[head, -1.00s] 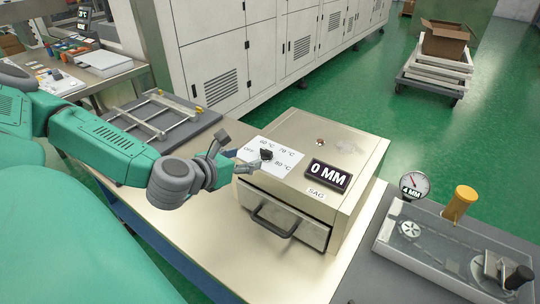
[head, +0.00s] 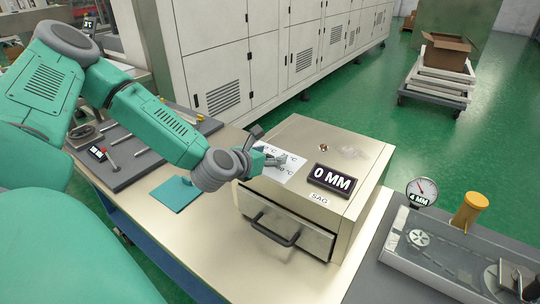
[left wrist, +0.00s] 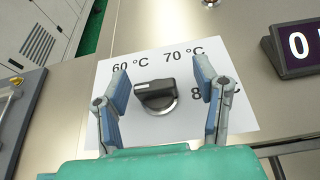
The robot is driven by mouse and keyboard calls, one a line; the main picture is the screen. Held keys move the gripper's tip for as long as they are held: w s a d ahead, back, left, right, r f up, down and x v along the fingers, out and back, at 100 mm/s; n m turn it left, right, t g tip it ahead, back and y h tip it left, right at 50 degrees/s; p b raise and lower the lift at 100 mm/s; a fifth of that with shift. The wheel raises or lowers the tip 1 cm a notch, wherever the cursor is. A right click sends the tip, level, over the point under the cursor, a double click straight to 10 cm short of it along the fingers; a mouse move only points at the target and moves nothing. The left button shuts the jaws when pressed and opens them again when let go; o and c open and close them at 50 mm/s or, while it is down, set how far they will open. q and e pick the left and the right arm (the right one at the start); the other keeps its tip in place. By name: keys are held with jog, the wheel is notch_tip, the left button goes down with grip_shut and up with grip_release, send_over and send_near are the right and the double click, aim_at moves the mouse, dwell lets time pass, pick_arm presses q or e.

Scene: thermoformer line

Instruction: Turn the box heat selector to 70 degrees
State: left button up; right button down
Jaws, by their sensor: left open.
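The heat selector is a black knob (left wrist: 157,94) with a raised bar on a white label plate (left wrist: 175,128). In the left wrist view the bar lies roughly crosswise, with a pale mark at its left end. The plate reads 60 °C, 70 °C and a partly covered 8-something at right; its left part is behind a finger. The plate is on top of the metal box (head: 345,150). My left gripper (head: 272,160) is open over the plate, its fingers (left wrist: 162,88) on either side of the knob, with gaps visible. In the head view it hides the knob. My right gripper is out of view.
A "0 MM" display (head: 331,179) is on the box top, and a drawer handle (head: 273,229) projects from its front. A gauge (head: 421,190) and a yellow-capped post (head: 469,212) stand at right. A teal pad (head: 175,193) lies left of the box.

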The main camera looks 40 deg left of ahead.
pick_arm(q)
jog(key=shift+a+f, duration=0.15)
jog(key=shift+a, duration=0.4)
jog(key=c, duration=1.2)
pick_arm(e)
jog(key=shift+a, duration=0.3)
pick_arm(q)
jog(key=shift+d, duration=0.2)
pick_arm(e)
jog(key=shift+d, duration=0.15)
